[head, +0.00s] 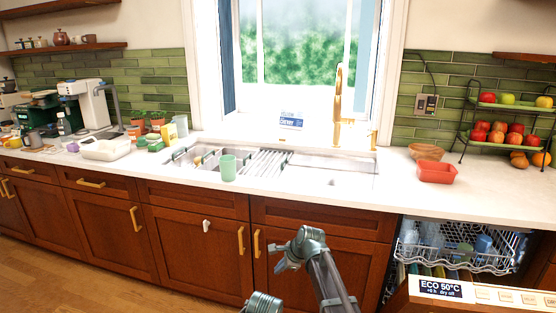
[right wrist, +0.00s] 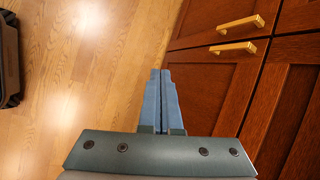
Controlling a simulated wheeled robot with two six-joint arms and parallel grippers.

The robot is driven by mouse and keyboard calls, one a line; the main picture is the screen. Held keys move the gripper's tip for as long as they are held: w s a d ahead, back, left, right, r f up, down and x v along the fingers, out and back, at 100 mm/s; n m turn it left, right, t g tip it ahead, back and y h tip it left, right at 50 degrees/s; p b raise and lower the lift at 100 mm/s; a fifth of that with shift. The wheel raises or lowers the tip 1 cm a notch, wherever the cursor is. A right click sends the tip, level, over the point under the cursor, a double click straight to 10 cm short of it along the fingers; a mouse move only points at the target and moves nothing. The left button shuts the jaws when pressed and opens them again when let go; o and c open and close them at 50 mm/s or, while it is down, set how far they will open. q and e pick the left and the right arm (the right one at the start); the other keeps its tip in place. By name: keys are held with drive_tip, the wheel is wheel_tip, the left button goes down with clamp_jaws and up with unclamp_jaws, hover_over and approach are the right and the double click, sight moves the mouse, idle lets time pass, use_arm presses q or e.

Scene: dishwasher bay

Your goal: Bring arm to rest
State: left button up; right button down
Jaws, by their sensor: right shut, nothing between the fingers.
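My right gripper (right wrist: 160,72) shows in the right wrist view. Its two blue-grey fingers are together with nothing between them, over the wooden floor beside the cabinet fronts. In the head view, parts of my arm rise from the bottom edge in front of the cabinets; the fingers cannot be made out clearly there. My left gripper is not in view.
Brown cabinet doors (right wrist: 210,85) with brass handles (right wrist: 241,27) stand close right of the gripper. An open dishwasher rack (head: 455,258) is at the right. A green cup (head: 228,168) stands by the sink.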

drive_tip(key=s+d+f+n+g+h, duration=0.2)
drive_tip(key=s+d+n, duration=0.65)
drive_tip(key=s, duration=0.45)
drive_tip(key=s+d+f+n+g+h, duration=0.1)
drive_tip(key=s+d+n+h, duration=0.2)
drive_tip(key=s+d+n, duration=0.8)
drive_tip(key=s+a+g+h, duration=0.1)
drive_tip(key=s+a, duration=0.6)
drive_tip(key=a, duration=0.5)
wheel_tip(320, 180, up, 15)
drive_tip(key=n+p, duration=0.1)
drive_tip(key=p, duration=1.4)
drive_tip(key=shift+s+a+r, duration=0.15)
drive_tip(key=shift+s+a, duration=0.1)
drive_tip(key=shift+a, duration=0.1)
